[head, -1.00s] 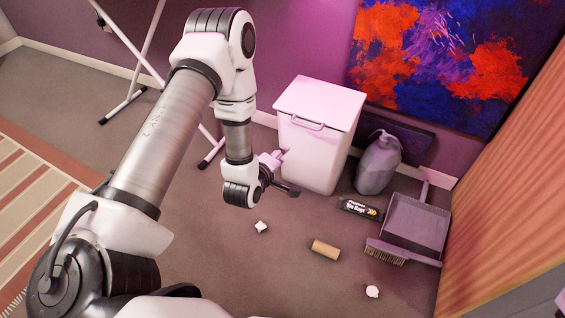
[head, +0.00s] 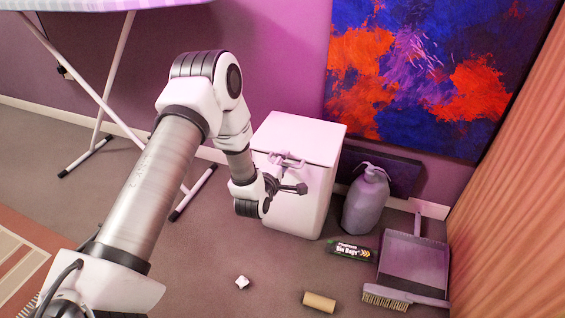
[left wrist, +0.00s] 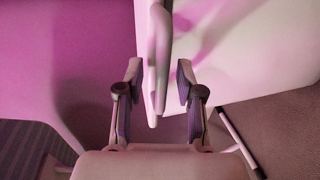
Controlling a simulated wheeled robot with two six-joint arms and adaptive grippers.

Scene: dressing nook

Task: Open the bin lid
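The white bin (head: 290,208) stands against the wall, and its lid (head: 302,135) is down. A loop handle (head: 288,159) sticks out at the lid's front edge. My left gripper (head: 295,175) is in front of the bin at the handle. In the left wrist view, my left gripper (left wrist: 159,84) is open, and the handle (left wrist: 160,55) hangs between its two fingers with a gap visible on each side. The pale bin (left wrist: 235,55) fills the upper right there. My right gripper is not in view.
A grey bottle (head: 366,203) stands right of the bin. A bin bag box (head: 352,251), a dustpan (head: 413,262), a brush (head: 386,301), a cardboard tube (head: 319,301) and a white scrap (head: 242,282) lie on the floor. Ironing board legs (head: 108,90) stand at left.

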